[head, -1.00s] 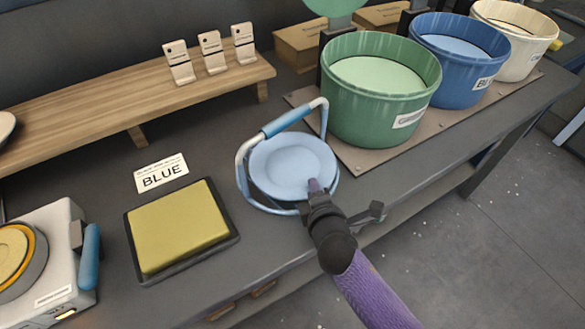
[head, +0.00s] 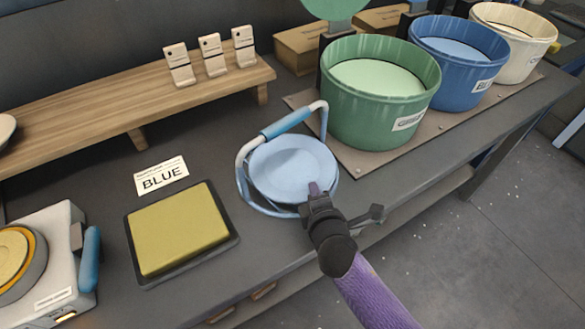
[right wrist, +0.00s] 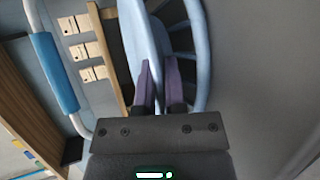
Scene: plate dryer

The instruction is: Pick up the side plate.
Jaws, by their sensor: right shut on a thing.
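The side plate (head: 290,166) is a round pale-blue plate, seen within the light-blue wire carrier (head: 243,178) that has a blue-gripped handle (head: 287,122). My right gripper (head: 318,192) is shut on the plate's near rim, at the side toward the bench's front edge. In the right wrist view the purple fingers (right wrist: 158,85) pinch the thin plate edge (right wrist: 137,30), with the carrier's bars (right wrist: 198,45) close beside them. I cannot tell how far the plate's underside is from the carrier. My left gripper is not in view.
A green tub (head: 380,115), a blue tub (head: 455,60) and a cream tub (head: 510,45) stand behind right. A yellow pad (head: 178,228) in a black tray and a BLUE card (head: 162,176) lie left. A wooden shelf (head: 120,95) runs along the back.

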